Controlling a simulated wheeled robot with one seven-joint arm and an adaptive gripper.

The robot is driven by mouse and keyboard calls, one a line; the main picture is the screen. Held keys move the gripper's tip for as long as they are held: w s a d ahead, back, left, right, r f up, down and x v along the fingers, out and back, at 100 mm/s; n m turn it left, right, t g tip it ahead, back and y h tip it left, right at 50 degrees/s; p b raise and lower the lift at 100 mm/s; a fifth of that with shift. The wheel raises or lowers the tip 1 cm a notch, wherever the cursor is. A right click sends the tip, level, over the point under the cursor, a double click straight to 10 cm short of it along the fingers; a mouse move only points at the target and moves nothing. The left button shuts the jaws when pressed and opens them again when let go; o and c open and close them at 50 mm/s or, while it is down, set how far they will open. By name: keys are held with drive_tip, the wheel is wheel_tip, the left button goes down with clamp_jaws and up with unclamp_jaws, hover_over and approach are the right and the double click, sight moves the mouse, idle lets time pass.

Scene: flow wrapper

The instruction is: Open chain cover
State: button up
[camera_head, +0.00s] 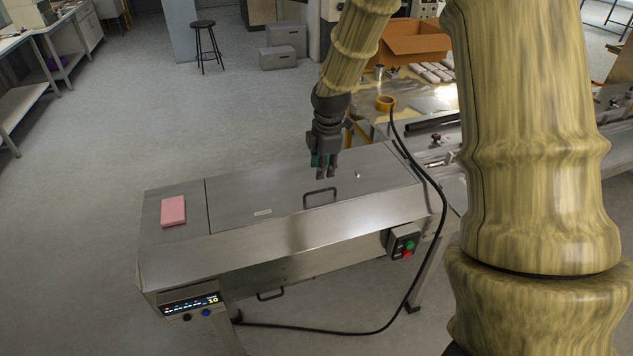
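The chain cover (260,195) is a flat steel lid on top of the long steel machine, and it lies closed. A dark bar handle (320,197) stands on the lid near its front edge. My gripper (325,174) hangs from my arm with its fingers pointing down, just above and behind the handle in the picture. It appears apart from the handle. Two fingertips show with a small gap between them and nothing visible in it.
A pink block (173,211) lies on the machine's left end. A control box (403,241) with green and red buttons and a black cable (434,200) are at the right. A cardboard box (413,42) stands behind. My large arm link blocks the right side. Floor at left is open.

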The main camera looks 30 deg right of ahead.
drive_tip(key=shift+w+d+f+p, duration=0.15)
drive_tip(key=shift+w+f+p, duration=0.35)
drive_tip(key=shift+f, duration=1.15)
drive_tip(key=shift+w+d+f+p, duration=0.1)
drive_tip(key=shift+w+f+p, duration=0.35)
drive_tip(key=shift+f, duration=1.2)
drive_tip(key=shift+w+d+f+p, duration=0.2)
drive_tip(key=shift+f+p, duration=0.5)
drive_tip(key=shift+f, duration=0.95)
clamp_jaws()
